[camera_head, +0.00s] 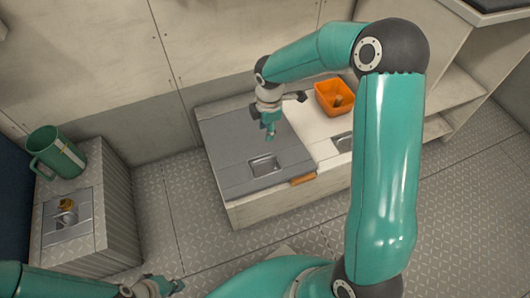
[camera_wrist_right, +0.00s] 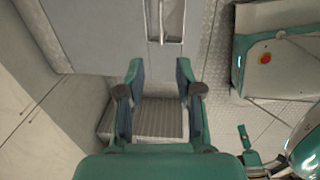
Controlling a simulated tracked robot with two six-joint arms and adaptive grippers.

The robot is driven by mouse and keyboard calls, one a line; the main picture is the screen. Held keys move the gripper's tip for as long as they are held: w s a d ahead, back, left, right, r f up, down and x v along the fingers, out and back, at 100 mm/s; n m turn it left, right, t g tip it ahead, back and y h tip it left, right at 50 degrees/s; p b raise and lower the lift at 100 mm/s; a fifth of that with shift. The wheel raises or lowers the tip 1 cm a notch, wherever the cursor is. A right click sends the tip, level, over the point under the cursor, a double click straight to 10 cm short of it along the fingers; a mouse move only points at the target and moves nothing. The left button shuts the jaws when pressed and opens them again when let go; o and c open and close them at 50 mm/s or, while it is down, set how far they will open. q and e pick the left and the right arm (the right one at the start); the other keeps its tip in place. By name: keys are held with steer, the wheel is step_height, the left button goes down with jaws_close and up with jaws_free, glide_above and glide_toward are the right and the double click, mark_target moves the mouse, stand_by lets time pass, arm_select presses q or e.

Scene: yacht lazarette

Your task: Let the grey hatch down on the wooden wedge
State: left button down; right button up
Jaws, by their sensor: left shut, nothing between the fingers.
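The grey hatch (camera_head: 235,160) lies flat or nearly flat over the left part of the pale locker, with a recessed handle near its front edge. The orange-brown wooden wedge (camera_head: 303,179) sits at the hatch's front right corner; I cannot tell how far it reaches under the edge. My right gripper (camera_head: 270,133) is over the rear part of the hatch; whether it touches is unclear. In the right wrist view its fingers (camera_wrist_right: 160,75) are apart with nothing between them, and the hatch (camera_wrist_right: 125,25) shows beyond. My left gripper (camera_head: 170,286) is shut and empty at the bottom, away from the hatch.
An orange bin (camera_head: 334,94) with a small item inside stands on the locker (camera_head: 310,128) right of the hatch. A green mug (camera_head: 55,152) stands on the grey box (camera_head: 115,215) at left. Shelves (camera_head: 455,95) are at right. Patterned floor lies clear before the locker.

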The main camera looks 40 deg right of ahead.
steer(key=b, duration=0.5)
glide_above(265, 155)
steer(key=s+a, duration=0.3)
steer(key=s, duration=0.1)
steer(key=f, duration=1.6)
steer(key=shift+w+d+f, duration=0.2)
steer(key=shift+w+d, duration=0.05)
jaws_close()
